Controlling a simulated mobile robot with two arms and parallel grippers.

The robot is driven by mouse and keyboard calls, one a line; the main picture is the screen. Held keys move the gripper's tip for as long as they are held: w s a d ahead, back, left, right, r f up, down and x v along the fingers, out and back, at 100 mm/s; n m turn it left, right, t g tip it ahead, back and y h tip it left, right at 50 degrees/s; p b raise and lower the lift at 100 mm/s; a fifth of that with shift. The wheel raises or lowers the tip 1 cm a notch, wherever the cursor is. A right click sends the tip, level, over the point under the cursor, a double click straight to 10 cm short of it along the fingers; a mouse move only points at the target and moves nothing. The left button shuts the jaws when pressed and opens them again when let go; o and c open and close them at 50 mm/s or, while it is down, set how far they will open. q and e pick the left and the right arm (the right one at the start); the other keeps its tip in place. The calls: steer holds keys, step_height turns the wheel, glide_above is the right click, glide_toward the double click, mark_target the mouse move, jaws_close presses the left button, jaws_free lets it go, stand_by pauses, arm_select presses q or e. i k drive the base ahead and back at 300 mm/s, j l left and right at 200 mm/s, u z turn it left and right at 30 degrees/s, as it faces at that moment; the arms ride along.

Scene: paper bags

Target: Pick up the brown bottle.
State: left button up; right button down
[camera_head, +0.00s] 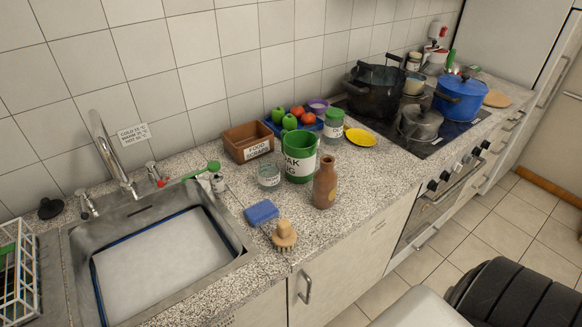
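The brown bottle (325,184) stands upright on the speckled worktop, close to its front edge. It has a narrow neck and a yellowish mark low on its side. It stands just in front of a green and white tin (300,163), and nothing hides its front. Neither my left nor my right gripper shows in the head view.
Left of the bottle are a glass jar (269,175), a blue sponge (261,212) and a wooden brush (284,235). Behind are a brown box (243,139) and a yellow dish (361,137). A sink (240,240) lies left; a hob with pots (375,92) lies right.

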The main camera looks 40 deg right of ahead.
mark_target(326, 184)
steer(key=z, duration=1.35)
